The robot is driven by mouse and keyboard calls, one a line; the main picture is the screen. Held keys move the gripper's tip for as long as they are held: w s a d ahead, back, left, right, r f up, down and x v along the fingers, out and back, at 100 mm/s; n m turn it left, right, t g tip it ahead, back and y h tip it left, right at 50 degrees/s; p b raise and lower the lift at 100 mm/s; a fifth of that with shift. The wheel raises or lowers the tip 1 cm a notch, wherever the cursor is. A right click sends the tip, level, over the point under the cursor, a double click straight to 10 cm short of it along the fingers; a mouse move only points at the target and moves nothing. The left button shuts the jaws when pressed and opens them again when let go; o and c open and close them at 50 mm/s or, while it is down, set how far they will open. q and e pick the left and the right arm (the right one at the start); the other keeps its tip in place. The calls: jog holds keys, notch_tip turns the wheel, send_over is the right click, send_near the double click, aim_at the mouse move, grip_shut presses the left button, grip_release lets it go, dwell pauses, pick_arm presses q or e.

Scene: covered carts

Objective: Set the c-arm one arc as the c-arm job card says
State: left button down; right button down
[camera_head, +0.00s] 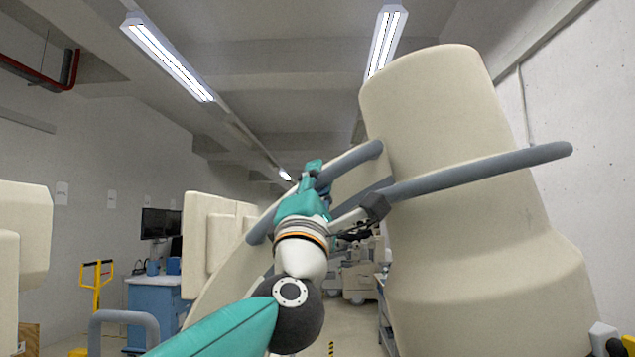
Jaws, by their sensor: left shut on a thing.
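The c-arm one fills the right half: a large cream housing (440,130) with a curved cream arc (222,290) running down to the left behind my arm. Grey bars are fixed to it: one long bar (480,172) reaches right, another bar (350,160) slopes down left along the arc. The wrist hides part of the arc and bar. My right gripper is not in view. No job card can be made out.
A blue cart (155,300) with a dark monitor (160,223) stands at the left, beside a yellow trolley (97,285). A grey rail (125,316) is at lower left. More cream equipment (360,270) stands behind. A strip of floor shows at bottom centre.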

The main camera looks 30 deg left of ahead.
pick_arm(q)
jog(key=shift+w+f, duration=0.1)
jog(key=shift+f, duration=0.1)
jog(key=shift+f+b, duration=0.35)
jog(key=shift+b, duration=0.2)
jog(key=shift+a+f, duration=0.1)
jog(key=shift+a, duration=0.1)
jog(key=shift+s+a, duration=0.15)
jog(key=shift+s, duration=0.15)
jog(key=c, duration=1.3)
grip_release()
jog(key=o, duration=0.3)
jog(key=shift+w, duration=0.2)
jog(key=shift+s, duration=0.1)
jog(key=shift+s+r, duration=0.15)
jog(key=shift+r, duration=0.05)
